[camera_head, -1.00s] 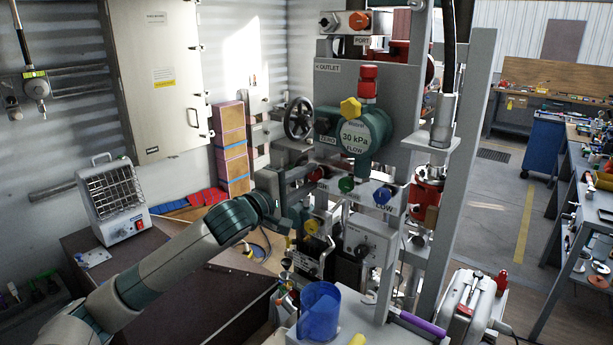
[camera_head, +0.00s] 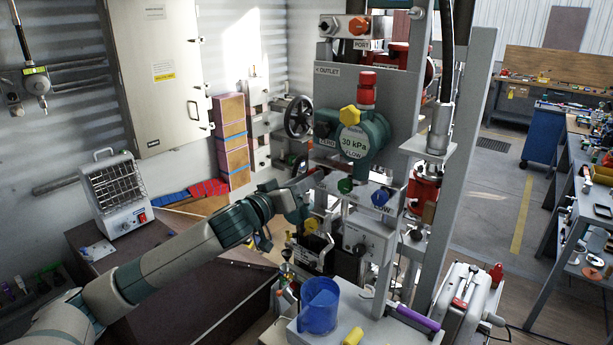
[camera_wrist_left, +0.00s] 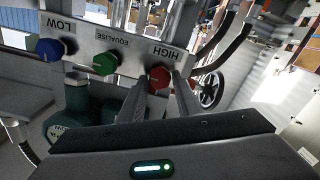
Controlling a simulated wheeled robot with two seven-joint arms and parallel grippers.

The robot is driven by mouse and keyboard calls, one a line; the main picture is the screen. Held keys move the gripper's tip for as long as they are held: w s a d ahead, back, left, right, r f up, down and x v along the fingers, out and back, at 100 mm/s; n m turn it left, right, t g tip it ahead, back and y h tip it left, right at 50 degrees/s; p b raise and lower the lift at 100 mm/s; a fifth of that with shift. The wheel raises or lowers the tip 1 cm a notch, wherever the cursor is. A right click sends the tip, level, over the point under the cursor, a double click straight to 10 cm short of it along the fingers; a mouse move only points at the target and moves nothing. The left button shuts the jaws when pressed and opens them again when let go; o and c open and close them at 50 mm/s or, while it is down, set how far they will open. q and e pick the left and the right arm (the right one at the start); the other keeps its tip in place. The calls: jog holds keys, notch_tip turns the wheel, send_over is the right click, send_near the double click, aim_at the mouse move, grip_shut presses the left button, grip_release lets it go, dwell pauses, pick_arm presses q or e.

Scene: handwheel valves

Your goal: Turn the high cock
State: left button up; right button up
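The manifold in the left wrist view has a red knob (camera_wrist_left: 159,77) under an upside-down HIGH label (camera_wrist_left: 168,53). Beside it are a green knob (camera_wrist_left: 105,63) at EQUALISE and a blue knob (camera_wrist_left: 50,48) at LOW. My left gripper (camera_wrist_left: 160,84) is open, its two fingers pointing at the red knob, which shows between the fingertips. I cannot tell whether they touch it. In the head view my left gripper (camera_head: 312,180) is at the manifold's left end and the red knob is hidden; the green knob (camera_head: 345,186) and blue knob (camera_head: 380,198) show. My right gripper is not in view.
The teal 30 kPa transmitter (camera_head: 358,140) with a yellow knob stands above the manifold. A black handwheel (camera_head: 298,117) is behind to the left. A blue jug (camera_head: 319,306) stands below. A heater (camera_head: 119,193) is on the bench at left.

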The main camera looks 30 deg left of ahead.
pick_arm(q)
jog(key=shift+o, duration=1.3)
jog(key=s+b, duration=0.1)
jog(key=s, duration=0.5)
jog(key=shift+a, duration=0.25)
jog(key=shift+s, duration=0.1)
